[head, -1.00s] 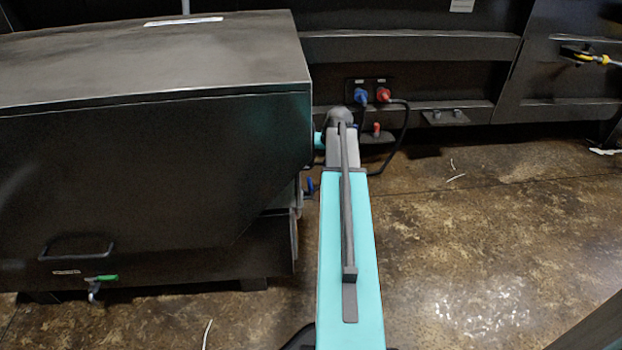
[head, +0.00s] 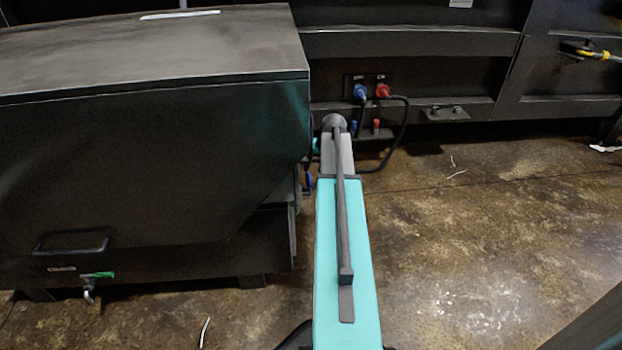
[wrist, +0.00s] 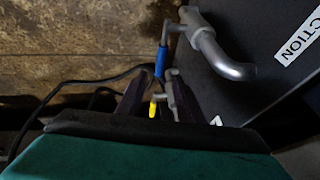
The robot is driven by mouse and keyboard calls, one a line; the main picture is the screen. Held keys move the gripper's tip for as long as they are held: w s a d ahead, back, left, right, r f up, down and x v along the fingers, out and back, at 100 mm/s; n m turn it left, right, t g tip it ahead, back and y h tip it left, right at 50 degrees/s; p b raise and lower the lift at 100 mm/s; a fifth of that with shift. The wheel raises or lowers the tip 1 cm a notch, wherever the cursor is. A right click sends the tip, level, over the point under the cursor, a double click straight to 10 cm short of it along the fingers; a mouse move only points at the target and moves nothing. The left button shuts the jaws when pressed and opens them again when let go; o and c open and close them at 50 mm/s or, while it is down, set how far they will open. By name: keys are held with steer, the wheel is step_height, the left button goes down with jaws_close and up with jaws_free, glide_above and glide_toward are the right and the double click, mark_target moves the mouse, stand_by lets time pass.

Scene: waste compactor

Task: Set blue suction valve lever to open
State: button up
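The blue suction valve lever (wrist: 161,62) hangs from a grey metal valve (wrist: 190,22) in the wrist view, beside a dark panel with a label ending in "CTION" (wrist: 297,38). In the head view a small blue part (head: 308,181) shows at the right edge of the compactor, partly hidden by my arm. My gripper (wrist: 158,82) shows two dark fingers spread apart, with the lower end of the blue lever near the gap between their tips. A yellow lever (wrist: 153,107) shows between the fingers, lower in the picture. Contact cannot be told. In the head view the gripper is hidden.
A dark compactor body (head: 150,150) stands left of my arm. A green-handled valve (head: 97,275) is low on its front. Blue (head: 360,92) and red (head: 383,91) plugs with cables are on the back wall. Open floor (head: 470,240) lies to the right.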

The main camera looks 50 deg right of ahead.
mark_target(309, 177)
steer(key=b+x, duration=0.2)
steer(key=x, duration=0.5)
steer(key=shift+w+f+b, duration=0.1)
steer(key=shift+b, duration=0.25)
jaws_close()
